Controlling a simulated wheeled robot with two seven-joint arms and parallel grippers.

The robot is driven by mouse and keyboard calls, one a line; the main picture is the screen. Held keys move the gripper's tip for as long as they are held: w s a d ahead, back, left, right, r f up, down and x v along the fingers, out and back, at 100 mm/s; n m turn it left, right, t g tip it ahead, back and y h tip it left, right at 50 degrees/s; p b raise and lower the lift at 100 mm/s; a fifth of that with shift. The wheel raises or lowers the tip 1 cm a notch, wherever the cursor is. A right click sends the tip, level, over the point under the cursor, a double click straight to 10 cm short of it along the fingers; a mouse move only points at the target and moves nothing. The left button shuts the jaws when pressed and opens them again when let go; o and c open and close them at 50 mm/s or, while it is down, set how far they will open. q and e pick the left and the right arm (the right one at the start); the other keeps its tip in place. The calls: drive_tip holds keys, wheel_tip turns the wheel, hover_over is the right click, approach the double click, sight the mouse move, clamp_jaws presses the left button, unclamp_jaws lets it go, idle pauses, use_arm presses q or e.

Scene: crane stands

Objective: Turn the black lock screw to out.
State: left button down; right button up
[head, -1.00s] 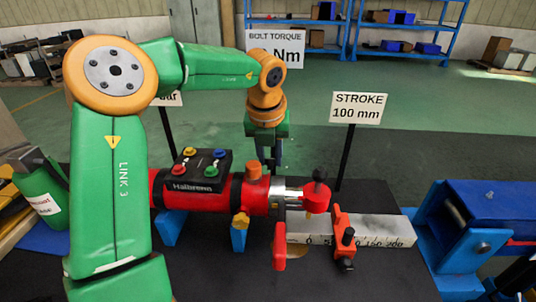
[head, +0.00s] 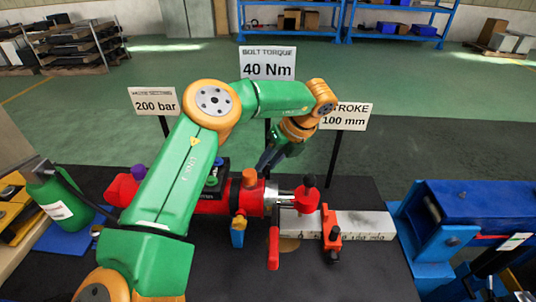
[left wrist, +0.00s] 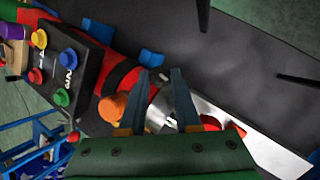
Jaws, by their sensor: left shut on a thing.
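A dark knob (head: 333,233), which may be the black lock screw, sits on the red clamp (head: 331,215) across the pale scale bar (head: 370,226). A second dark knob shows lower on that clamp. My left gripper (head: 265,163) is behind the red cylinder (head: 215,200), left of the clamp and apart from it. In the left wrist view its fingers (left wrist: 162,72) show over the cylinder, beside an orange knob (left wrist: 112,107) and a silver collar (left wrist: 205,115). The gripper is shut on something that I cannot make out. My right gripper is out of view.
A blue vise-like block (head: 480,215) is at the right. Three signs stand behind. The dark mat in front is clear.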

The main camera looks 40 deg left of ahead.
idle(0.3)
use_arm(q)
drive_tip(key=c, duration=0.6)
unclamp_jaws()
